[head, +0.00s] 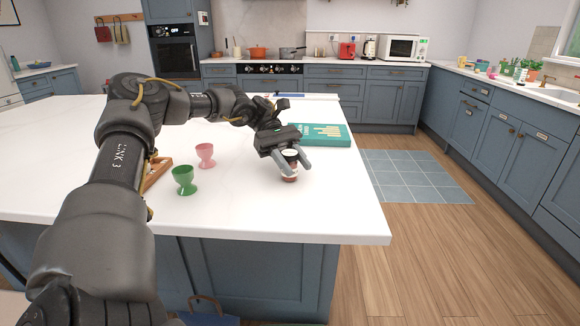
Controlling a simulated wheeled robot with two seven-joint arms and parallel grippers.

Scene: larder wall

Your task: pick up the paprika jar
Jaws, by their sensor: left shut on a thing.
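My left gripper (293,165) reaches over from the left and is shut on the jar, one finger on each side. The fingers hide part of the jar. I cannot tell whether its base touches the worktop. My right gripper is not in view.
A teal book (325,135) lies just behind the gripper. A green egg cup (184,180) and a pink egg cup (205,154) stand to the left. A wooden tray (156,172) is partly hidden behind my left arm. The worktop in front of the jar is clear.

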